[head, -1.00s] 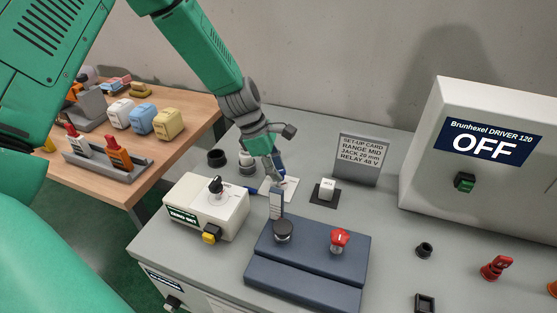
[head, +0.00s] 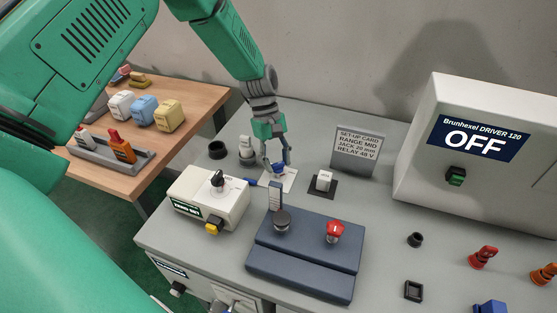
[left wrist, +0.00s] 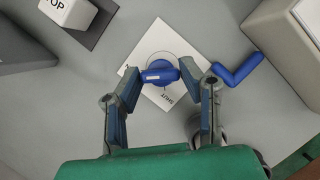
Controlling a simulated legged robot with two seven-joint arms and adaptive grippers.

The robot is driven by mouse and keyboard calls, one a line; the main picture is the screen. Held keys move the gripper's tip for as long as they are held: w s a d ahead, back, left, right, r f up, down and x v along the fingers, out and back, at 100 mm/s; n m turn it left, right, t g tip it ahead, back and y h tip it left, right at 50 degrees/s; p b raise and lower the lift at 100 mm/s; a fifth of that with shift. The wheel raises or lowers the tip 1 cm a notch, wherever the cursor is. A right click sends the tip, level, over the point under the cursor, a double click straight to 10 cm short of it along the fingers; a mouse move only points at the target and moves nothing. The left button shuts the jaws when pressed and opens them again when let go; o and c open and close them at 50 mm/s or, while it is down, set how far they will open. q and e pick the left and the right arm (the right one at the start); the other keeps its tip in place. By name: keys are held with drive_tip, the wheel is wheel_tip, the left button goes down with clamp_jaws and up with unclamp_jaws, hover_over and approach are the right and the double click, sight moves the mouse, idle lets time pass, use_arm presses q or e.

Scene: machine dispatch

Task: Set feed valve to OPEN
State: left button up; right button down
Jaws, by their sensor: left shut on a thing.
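The feed valve is a round blue knob with a raised bar (head: 278,171) on a white square plate (head: 291,184), at the back of the grey bench. In the left wrist view the knob (left wrist: 159,83) shows at the plate's middle, with the word SHUT on the plate to its lower right. A letter shows at the plate's left edge; other lettering is hidden. My left gripper (head: 278,162) comes down from above, its two fingers (left wrist: 161,74) closed against the ends of the bar. The bar lies roughly crosswise in the wrist view. My right gripper is not in view.
A blue L-shaped piece (left wrist: 238,70) lies beside the plate. A cream box with a black knob (head: 208,197), a dark blue console (head: 305,255), a white block on a black pad (head: 323,181) and a set-up card (head: 358,150) stand around. The driver cabinet (head: 475,145) reads OFF.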

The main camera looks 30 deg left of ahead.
use_arm(q)
drive_tip(key=shift+w+a+m, duration=0.1)
drive_tip(key=shift+m, duration=0.4)
drive_tip(key=o, duration=1.1)
drive_tip(key=v, duration=1.2)
drive_tip(key=shift+w, duration=0.35)
